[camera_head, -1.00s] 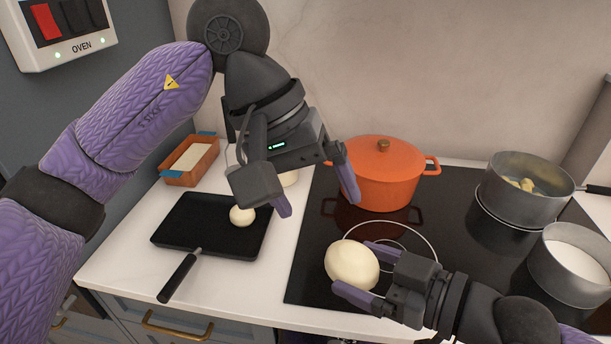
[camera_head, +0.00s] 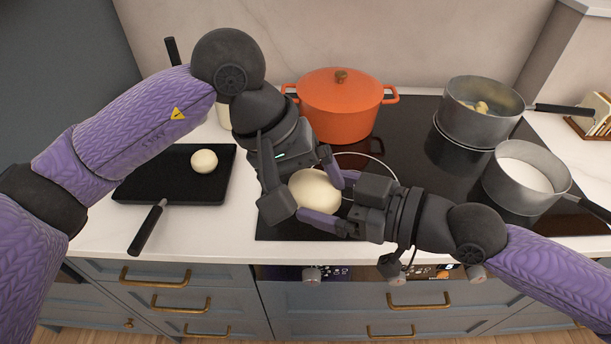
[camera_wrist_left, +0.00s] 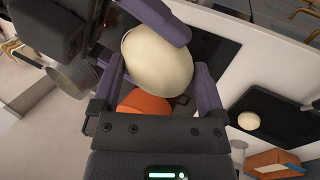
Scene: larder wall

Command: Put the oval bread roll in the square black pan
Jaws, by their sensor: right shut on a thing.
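The oval bread roll (camera_head: 314,190) is pale and large, held above the front left of the hob. My right gripper (camera_head: 326,199) is shut on it from the right. My left gripper (camera_head: 307,186) is open, its fingers on either side of the roll in the left wrist view (camera_wrist_left: 158,62); whether they touch it I cannot tell. The square black pan (camera_head: 140,187) lies on the white counter at left, handle towards the front. A small round roll (camera_head: 204,161) sits in it. The pan also shows in the left wrist view (camera_wrist_left: 278,104).
An orange lidded pot (camera_head: 340,108) stands behind the grippers. Two steel pans, one with pale pieces (camera_head: 483,112) and one with white contents (camera_head: 525,180), stand at right. Drawers line the counter front.

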